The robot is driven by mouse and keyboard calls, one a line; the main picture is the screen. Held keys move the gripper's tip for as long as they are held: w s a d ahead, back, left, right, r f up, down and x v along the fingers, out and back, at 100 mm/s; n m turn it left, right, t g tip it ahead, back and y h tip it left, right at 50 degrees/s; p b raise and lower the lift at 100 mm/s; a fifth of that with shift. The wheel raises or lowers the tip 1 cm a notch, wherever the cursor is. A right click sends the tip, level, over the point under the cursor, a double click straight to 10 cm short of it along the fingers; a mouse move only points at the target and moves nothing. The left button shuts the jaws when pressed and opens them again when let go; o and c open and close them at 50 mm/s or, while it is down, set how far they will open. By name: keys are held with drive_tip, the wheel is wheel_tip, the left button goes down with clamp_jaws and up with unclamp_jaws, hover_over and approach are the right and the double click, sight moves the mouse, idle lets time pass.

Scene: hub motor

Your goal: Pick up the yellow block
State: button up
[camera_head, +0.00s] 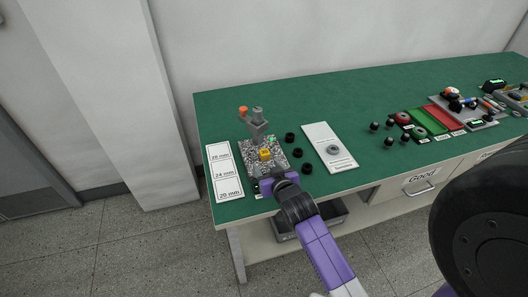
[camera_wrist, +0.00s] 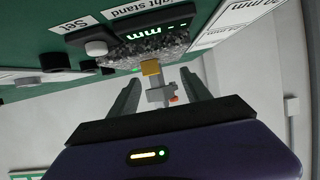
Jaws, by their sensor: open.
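The yellow block (camera_head: 265,154) sits on the speckled grey plate (camera_head: 282,166) of the height stand, near the front of the grey upright post (camera_head: 258,122). In the wrist view the yellow block (camera_wrist: 151,67) shows beyond my fingers, roughly between their lines. My gripper (camera_head: 270,178) is at the front edge of the plate, on the near side of the block. Its two fingers (camera_wrist: 160,77) are open with nothing between them, apart from the block. My gripper hides part of the plate's front in the head view.
White cards (camera_head: 223,171) marked 28, 24 and 20 mm lie left of the stand. Several black rings (camera_head: 297,152) and a white board with a grey ring (camera_head: 333,149) lie right of it. Green and red trays (camera_head: 427,121) stand farther right. Bare green tabletop (camera_head: 320,101) lies behind.

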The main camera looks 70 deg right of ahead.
sight(266, 154)
drive_tip(key=shift+d+r, duration=0.25)
drive_tip(key=shift+d, duration=0.55)
drive_tip(key=shift+w+d, duration=0.15)
drive_tip(key=shift+d, duration=0.2)
drive_tip(key=shift+s+p+x, duration=0.25)
drive_tip(key=shift+p+x, duration=0.5)
drive_tip(key=shift+x, duration=2.9)
drive_tip(key=shift+s+d+f, duration=0.1)
drive_tip(key=shift+d, duration=0.1)
clamp_jaws()
